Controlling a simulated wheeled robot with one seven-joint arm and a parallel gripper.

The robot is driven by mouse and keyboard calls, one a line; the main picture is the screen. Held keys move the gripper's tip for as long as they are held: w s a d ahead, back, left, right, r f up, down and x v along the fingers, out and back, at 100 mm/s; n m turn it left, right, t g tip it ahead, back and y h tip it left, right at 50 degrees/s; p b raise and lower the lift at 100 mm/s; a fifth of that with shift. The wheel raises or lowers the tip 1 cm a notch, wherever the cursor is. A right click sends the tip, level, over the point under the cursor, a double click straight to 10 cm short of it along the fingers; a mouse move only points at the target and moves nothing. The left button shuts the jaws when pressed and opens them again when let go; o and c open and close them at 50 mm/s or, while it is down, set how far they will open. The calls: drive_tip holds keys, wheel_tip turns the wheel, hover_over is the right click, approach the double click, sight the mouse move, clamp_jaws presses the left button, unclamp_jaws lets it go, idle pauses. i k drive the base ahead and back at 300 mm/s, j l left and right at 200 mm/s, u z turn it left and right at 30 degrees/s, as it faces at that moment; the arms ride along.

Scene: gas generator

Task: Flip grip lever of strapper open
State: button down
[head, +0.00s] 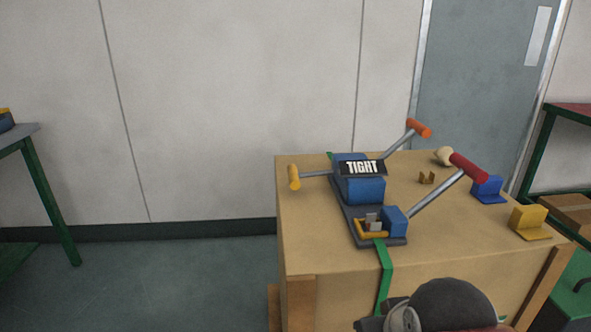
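The strapper (366,193), a blue and dark grey tool, sits on top of a cardboard box with a green strap (384,275) running under it and down the front. A black label on it reads TIGHT. Three levers stick out: one with a yellow handle (294,177) to the left, one with an orange handle (419,128) up to the back right, and one with a red handle (468,167) up to the right. No label shows which is the grip lever. My gripper's fingers are not in view; only a dark rounded part of my arm shows at the bottom.
The cardboard box (300,235) has wooden posts at its corners. A blue bracket (488,188), a yellow bracket (528,219) and small brown pieces lie on its right side. Green-framed tables stand left and right. The floor left of the box is clear.

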sight(294, 177)
drive_tip(key=j, duration=0.75)
drive_tip(key=i+j, duration=0.15)
drive_tip(key=j, duration=0.6)
